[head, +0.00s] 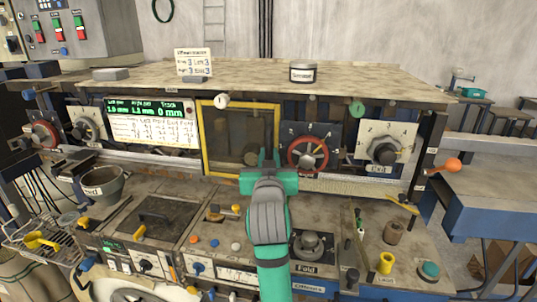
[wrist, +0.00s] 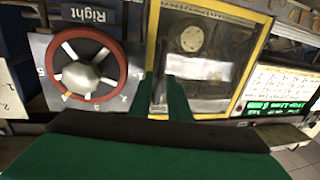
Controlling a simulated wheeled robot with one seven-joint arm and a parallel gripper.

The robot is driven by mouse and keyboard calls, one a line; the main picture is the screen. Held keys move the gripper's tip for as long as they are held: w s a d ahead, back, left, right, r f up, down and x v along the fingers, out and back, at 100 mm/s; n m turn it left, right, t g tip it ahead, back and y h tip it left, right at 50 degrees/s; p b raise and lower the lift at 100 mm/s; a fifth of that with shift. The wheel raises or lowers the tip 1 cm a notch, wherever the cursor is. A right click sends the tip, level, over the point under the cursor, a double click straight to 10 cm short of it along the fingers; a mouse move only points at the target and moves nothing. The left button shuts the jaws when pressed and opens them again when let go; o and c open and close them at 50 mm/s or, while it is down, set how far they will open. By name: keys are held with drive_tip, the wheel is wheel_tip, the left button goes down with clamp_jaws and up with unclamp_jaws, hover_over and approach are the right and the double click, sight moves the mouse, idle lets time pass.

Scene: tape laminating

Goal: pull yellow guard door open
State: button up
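The yellow guard door (head: 204,140) is a yellow-framed, dark see-through panel in the middle of the machine front. It looks shut in its opening. In the wrist view, which is upside down, its yellow frame (wrist: 152,35) and clouded pane (wrist: 215,50) fill the upper middle. My gripper (head: 269,155) is at the door's lower right corner in the head view. In the wrist view my gripper's (wrist: 160,85) two green fingers stand a small gap apart, in line with the frame's side edge. I cannot tell whether they touch the door.
A red-rimmed dial (head: 307,153) is just right of the door, close to my gripper. A display panel (head: 152,122) is to the left. Below lies a cluttered bench with a fold knob (head: 311,243) and levers. An orange-knobbed lever (head: 452,165) sticks out at right.

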drive_tip(key=shift+w, duration=0.7)
drive_tip(key=shift+w, duration=0.1)
clamp_jaws()
